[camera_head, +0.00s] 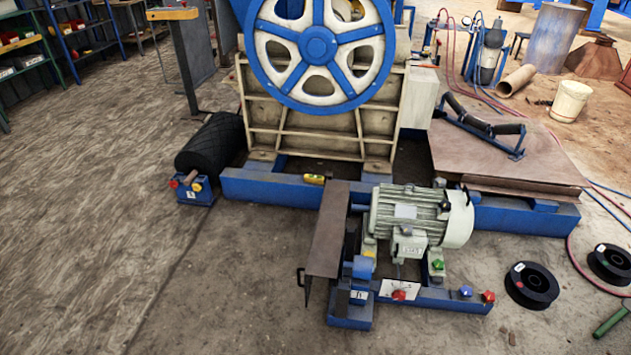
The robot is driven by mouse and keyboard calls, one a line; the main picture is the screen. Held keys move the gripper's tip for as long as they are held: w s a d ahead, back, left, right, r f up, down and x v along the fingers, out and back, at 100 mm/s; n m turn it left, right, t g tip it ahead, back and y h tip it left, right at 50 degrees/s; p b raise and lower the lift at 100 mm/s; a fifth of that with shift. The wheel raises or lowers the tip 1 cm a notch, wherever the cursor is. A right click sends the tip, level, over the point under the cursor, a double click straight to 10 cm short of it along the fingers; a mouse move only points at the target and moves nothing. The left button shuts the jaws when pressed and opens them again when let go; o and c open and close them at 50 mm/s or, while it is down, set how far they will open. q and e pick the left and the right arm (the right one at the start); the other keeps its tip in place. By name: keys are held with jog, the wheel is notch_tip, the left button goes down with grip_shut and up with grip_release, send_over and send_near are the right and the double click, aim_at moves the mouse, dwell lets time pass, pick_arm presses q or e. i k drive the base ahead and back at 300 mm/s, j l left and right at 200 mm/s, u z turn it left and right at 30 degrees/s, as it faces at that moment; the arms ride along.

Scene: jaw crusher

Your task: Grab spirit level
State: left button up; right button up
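A small yellow object with a dark end (316,179) lies on the blue base beam (265,188) of the crusher, below the cream ribbed housing. It may be the spirit level, but it is too small to tell. A yellowish bar (172,14) also tops a dark post at the upper left; I cannot tell what it is. Neither of my grippers is in view.
The crusher's blue flywheel (319,46) stands at the top middle. A grey-green motor (420,215) on a blue frame and a brown sheet guard (328,230) stand in front. A black roller (211,143) lies left. Black spools (532,285) lie right. The left floor is clear.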

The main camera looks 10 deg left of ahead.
aim_at(310, 179)
jog(key=i+j+u, duration=0.7)
jog(key=j+u, duration=0.15)
jog(key=i+j+u, duration=0.4)
jog(key=i+u, duration=0.4)
jog(key=i+z, duration=0.4)
jog(key=i, duration=0.15)
jog(key=i+j+z, duration=0.35)
jog(key=i, duration=0.2)
